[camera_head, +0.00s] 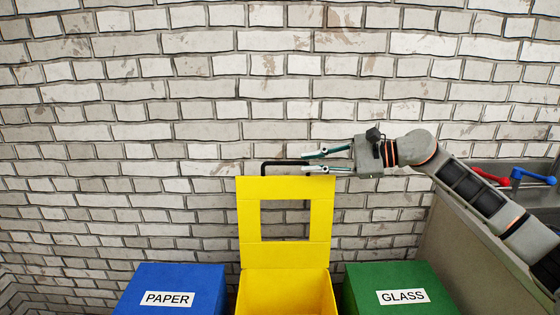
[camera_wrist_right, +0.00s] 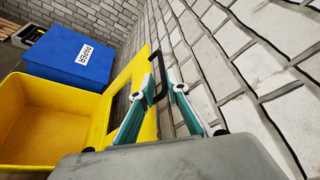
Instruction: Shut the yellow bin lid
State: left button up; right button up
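The yellow bin (camera_head: 285,292) stands between a blue and a green bin, and its inside is open to view. Its yellow lid (camera_head: 247,225) stands upright at the back, with a square cut-out in it. A black handle (camera_head: 265,166) sits on the lid's top edge. My right gripper (camera_head: 304,161) is at the lid's top right, by the handle, with its fingers apart. In the right wrist view the fingers (camera_wrist_right: 161,68) point at the handle (camera_wrist_right: 149,80), which shows between or just beyond their tips; contact cannot be told. My left gripper does not show.
The blue PAPER bin (camera_head: 172,285) is on the left and the green GLASS bin (camera_head: 400,280) on the right, both with closed tops. A brick wall (camera_head: 120,120) is close behind. A sink (camera_head: 520,195) with red and blue tap handles is at the right.

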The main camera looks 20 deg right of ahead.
aim_at(290, 163)
jog(key=shift+w+r, duration=0.1)
jog(key=shift+w, duration=0.1)
jog(key=x, duration=0.7)
jog(key=shift+a, duration=0.2)
grip_shut()
